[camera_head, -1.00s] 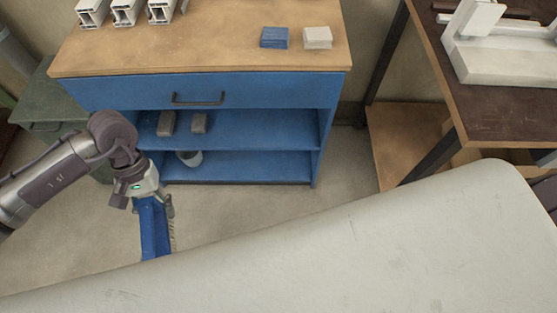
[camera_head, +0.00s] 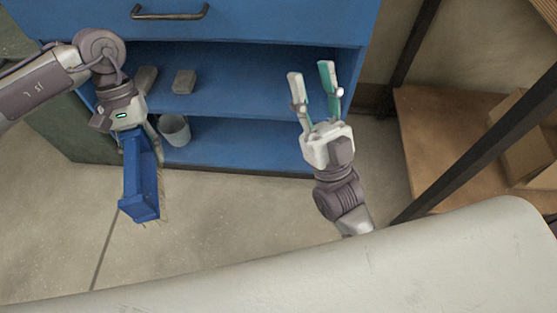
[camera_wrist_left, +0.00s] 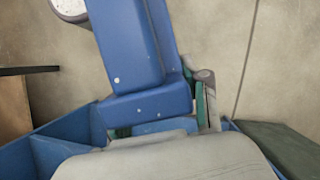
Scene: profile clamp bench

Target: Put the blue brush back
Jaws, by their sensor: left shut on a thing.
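The blue brush (camera_head: 141,185) hangs below my left gripper (camera_head: 139,135) in the head view, its pale bristles facing right. My left gripper is shut on the brush. In the left wrist view the brush (camera_wrist_left: 135,60) stretches away from the gripper (camera_wrist_left: 165,115), and a finger with a teal pad lies against its side. My right gripper (camera_head: 312,88) is open and empty, its two teal-padded fingers pointing up in front of the right end of the blue shelf unit.
The blue shelf unit (camera_head: 255,95) has a drawer with a dark handle (camera_head: 169,13). Two grey blocks (camera_head: 184,82) lie on its upper shelf and a grey cup (camera_head: 175,130) stands on the lower one. A wooden-shelved rack (camera_head: 440,135) stands at right. Bare floor (camera_head: 235,215) lies in front.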

